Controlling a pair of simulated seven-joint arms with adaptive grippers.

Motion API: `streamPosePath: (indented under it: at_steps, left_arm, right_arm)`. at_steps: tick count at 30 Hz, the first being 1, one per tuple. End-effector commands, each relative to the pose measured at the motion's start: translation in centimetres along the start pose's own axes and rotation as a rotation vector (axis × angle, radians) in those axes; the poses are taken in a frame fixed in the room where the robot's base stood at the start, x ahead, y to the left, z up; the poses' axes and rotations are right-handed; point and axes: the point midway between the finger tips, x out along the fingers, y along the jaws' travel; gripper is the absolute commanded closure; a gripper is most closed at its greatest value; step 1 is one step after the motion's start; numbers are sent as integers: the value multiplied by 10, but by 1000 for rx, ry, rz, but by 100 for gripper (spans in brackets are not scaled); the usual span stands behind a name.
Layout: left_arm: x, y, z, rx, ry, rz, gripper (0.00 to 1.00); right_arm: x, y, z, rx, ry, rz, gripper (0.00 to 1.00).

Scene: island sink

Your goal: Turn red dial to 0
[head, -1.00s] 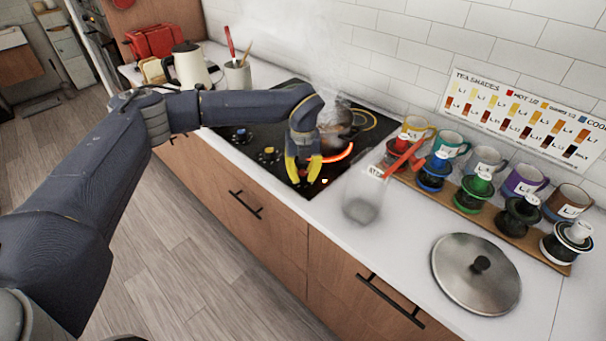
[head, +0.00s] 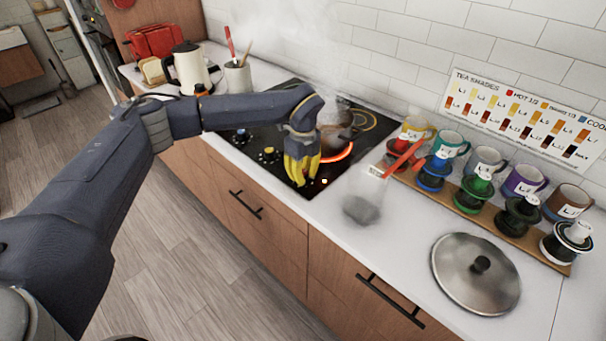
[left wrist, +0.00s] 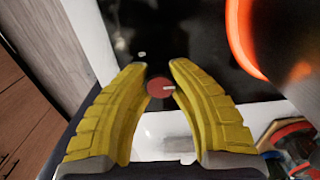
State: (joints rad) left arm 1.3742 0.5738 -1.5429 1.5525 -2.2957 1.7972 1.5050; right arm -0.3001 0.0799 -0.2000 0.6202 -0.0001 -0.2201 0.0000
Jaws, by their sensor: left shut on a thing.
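My right gripper is not in view.
A burner ring (head: 340,153) glows orange under a steaming pot (head: 336,132), close to my left gripper. A clear jar (head: 362,205) stands right of the hob. Several mugs (head: 448,144) stand behind a row of coloured holders. A pot lid (head: 470,285) lies at the front right.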

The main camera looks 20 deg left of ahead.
Motion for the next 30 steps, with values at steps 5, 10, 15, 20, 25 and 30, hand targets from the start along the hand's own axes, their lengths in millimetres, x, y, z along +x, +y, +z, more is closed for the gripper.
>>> streamPosePath:
  at_steps: [5,10,15,20,25,30]
  left_arm:
    - [0,0,0,-26,0,1,100]
    - [0,0,0,-32,0,1,100]
    - [0,0,0,-31,0,1,100]
    - [0,0,0,-31,0,1,70]
    - [0,0,0,-31,0,1,50]
    - [0,0,0,-30,0,0,47]
  right_arm:
    - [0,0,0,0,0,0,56]
    - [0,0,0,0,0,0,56]
    - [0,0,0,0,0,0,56]
    - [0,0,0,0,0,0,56]
    - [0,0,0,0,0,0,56]
    - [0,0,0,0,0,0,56]
